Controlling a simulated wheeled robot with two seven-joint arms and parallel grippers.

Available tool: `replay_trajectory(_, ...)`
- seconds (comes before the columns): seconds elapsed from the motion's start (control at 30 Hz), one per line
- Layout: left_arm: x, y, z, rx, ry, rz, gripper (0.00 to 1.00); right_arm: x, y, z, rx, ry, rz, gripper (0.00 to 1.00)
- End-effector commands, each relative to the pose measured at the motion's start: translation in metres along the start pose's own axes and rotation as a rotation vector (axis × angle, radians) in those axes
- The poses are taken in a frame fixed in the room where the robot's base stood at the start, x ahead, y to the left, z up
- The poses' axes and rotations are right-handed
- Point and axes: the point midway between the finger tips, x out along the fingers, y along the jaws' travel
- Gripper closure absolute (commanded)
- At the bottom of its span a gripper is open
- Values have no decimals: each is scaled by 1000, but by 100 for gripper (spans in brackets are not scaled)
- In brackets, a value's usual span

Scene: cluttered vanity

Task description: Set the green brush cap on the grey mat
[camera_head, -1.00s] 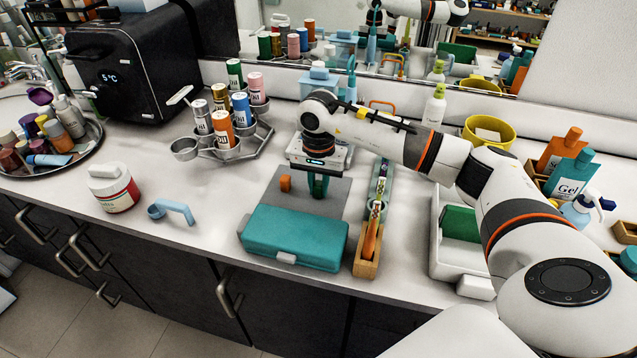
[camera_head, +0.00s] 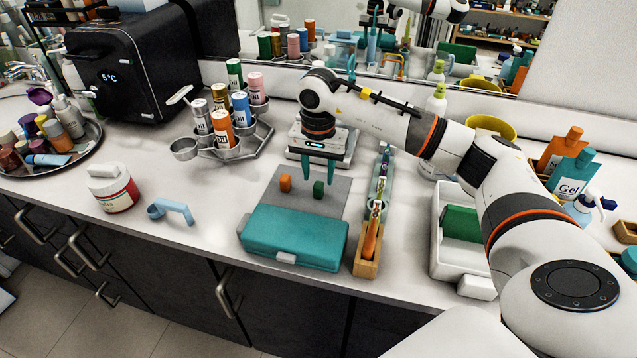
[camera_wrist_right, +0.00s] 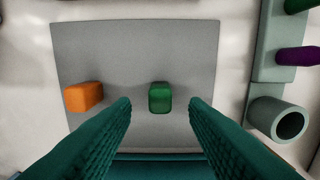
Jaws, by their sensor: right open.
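The green brush cap (camera_head: 319,189) stands on the grey mat (camera_head: 338,197), to the right of an orange cap (camera_head: 285,183). In the right wrist view the green cap (camera_wrist_right: 160,97) sits on the mat (camera_wrist_right: 130,50) with clear mat around it. My right gripper (camera_head: 319,180) is open and empty, above and just behind the green cap in the head view. In the wrist view its teal fingers (camera_wrist_right: 160,110) are spread wide, one on each side of the cap and apart from it. My left gripper is out of view.
A teal case (camera_head: 295,238) lies at the front of the mat. A narrow wooden holder (camera_head: 367,263) with brushes stands to the right, then a white tray (camera_head: 447,260). A can rack (camera_head: 240,145) stands behind left.

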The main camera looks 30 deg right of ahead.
Motion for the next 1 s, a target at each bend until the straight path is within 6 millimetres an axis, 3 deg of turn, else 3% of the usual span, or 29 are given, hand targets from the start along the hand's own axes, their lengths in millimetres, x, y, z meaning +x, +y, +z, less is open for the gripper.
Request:
replay_trajectory(0.2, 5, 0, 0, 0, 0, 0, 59, -48, 1, 1, 1, -3, 4, 59)
replay_trajectory(0.4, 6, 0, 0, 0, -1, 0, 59, -73, 0, 0, 1, -1, 2, 59)
replay_trajectory(1.0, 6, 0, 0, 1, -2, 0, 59, -79, 0, 0, 1, 1, 0, 59)
